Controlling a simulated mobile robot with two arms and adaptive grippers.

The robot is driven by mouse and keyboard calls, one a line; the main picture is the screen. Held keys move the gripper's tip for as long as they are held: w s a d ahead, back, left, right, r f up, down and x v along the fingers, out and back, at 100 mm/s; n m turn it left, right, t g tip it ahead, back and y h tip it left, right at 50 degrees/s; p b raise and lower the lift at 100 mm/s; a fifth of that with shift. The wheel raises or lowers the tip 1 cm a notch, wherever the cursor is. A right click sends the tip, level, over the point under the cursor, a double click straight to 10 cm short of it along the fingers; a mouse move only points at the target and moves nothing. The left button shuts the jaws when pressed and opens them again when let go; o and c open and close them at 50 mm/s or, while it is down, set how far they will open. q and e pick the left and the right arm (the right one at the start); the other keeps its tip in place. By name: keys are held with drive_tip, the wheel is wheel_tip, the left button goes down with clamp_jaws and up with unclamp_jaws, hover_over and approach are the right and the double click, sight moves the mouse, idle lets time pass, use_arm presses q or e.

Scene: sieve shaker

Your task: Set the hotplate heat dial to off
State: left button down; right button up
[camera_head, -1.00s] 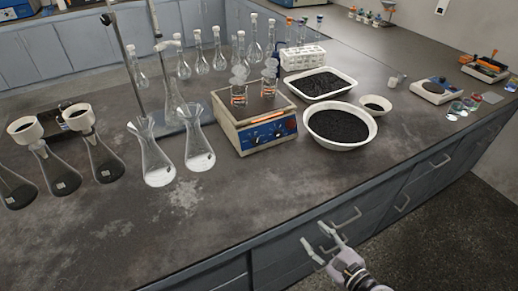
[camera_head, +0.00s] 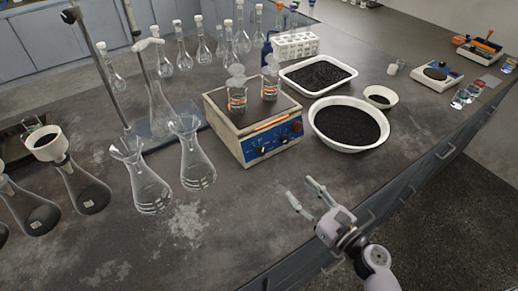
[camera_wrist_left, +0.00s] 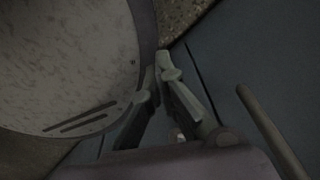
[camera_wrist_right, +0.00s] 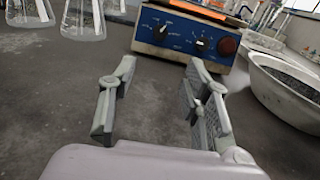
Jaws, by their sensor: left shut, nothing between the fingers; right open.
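The hotplate (camera_head: 252,120) stands on the bench with a blue front panel and two small beakers (camera_head: 237,96) on its plate. In the right wrist view its panel (camera_wrist_right: 182,32) shows two dark knobs with white pointers, a left knob (camera_wrist_right: 162,31) and a right knob (camera_wrist_right: 201,45), beside a red round part (camera_wrist_right: 228,46). I cannot read which knob is heat. My right gripper (camera_head: 299,193) is open and empty over the bench's front, apart from the panel; its fingers (camera_wrist_right: 160,92) frame bare bench. My left gripper (camera_wrist_left: 156,80) is shut and empty, outside the head view.
A white bowl of black grains (camera_head: 348,125) stands right of the hotplate, with a filled tray (camera_head: 318,76) behind. Glass flasks (camera_head: 197,165) stand to its left. The bench in front of the panel is clear. A cabinet handle (camera_wrist_left: 268,130) is near my left gripper.

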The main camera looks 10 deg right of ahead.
drive_tip(key=shift+w+a+r, duration=0.2)
drive_tip(key=shift+w, duration=0.25)
drive_tip(key=p, duration=0.2)
approach(263, 153)
drive_tip(key=x, duration=0.7)
drive_tip(key=shift+w+a, duration=0.2)
drive_tip(key=shift+w, duration=0.15)
drive_tip(key=shift+w+a, duration=0.2)
drive_tip(key=shift+w, duration=0.2)
use_arm(q)
drive_tip(key=shift+s+d+r, duration=0.15)
drive_tip(key=shift+s+r, duration=0.15)
drive_tip(key=shift+r, duration=0.35)
drive_tip(key=shift+s+d+r, duration=0.1)
drive_tip(key=shift+s+r, duration=0.15)
drive_tip(key=shift+r, duration=0.35)
drive_tip(key=shift+s, duration=0.1)
use_arm(e)
drive_tip(key=shift+c, duration=0.5)
use_arm(q)
drive_tip(key=shift+s, duration=0.1)
use_arm(e)
clamp_jaws()
